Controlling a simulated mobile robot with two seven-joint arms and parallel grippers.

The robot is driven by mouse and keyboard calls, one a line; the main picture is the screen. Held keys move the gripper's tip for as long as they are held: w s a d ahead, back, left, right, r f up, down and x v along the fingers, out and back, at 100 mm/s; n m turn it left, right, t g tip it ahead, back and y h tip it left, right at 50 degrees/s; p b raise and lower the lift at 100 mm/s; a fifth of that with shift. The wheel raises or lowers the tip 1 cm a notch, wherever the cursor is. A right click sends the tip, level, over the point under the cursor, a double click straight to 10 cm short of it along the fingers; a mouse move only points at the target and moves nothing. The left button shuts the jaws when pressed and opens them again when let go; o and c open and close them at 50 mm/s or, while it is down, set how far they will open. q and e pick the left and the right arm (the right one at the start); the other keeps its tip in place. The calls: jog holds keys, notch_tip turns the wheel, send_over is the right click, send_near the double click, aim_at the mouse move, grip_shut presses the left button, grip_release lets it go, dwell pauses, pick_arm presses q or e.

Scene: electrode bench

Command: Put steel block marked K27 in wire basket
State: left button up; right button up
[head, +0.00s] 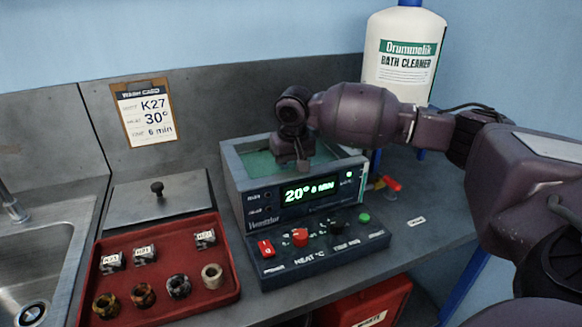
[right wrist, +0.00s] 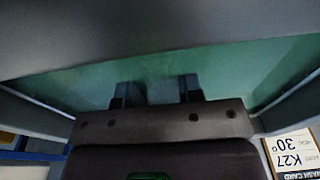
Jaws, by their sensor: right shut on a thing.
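My right gripper (head: 302,164) points down into the open tank of the bath (head: 235,180), in the middle of the head view. In the right wrist view its two fingers (right wrist: 157,92) stand apart over green liquid. It is shut on a small steel block, mostly hidden by the gripper; its marking cannot be read. Three marked steel blocks (head: 144,253) lie in the back row of the red tray (head: 232,293), with a gap in the row. The wire basket cannot be made out. My left gripper is not in view.
Several rings (head: 179,286) lie in the tray's front row. A lid with a black knob (head: 157,188) lies behind it. The wash card (head: 146,112) reads K27, 30°; the bath display (head: 309,190) shows 20°. A cleaner bottle (head: 400,60) stands behind; a sink (head: 30,260) is left.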

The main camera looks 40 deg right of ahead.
jog(key=o, duration=0.7)
jog(key=shift+f, duration=0.15)
jog(key=shift+c, duration=0.2)
jog(key=o, duration=0.4)
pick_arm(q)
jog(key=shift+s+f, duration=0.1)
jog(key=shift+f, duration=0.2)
pick_arm(e)
jog(key=r, duration=0.4)
jog(key=r+p, duration=0.1)
jog(key=r, duration=0.1)
jog(key=shift+s, duration=0.3)
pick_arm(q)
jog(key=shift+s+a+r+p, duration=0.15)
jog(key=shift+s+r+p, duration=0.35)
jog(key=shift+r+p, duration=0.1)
pick_arm(e)
notch_tip(320, 180, up, 6)
jog(key=shift+s+a, duration=0.15)
jog(key=shift+s, duration=0.25)
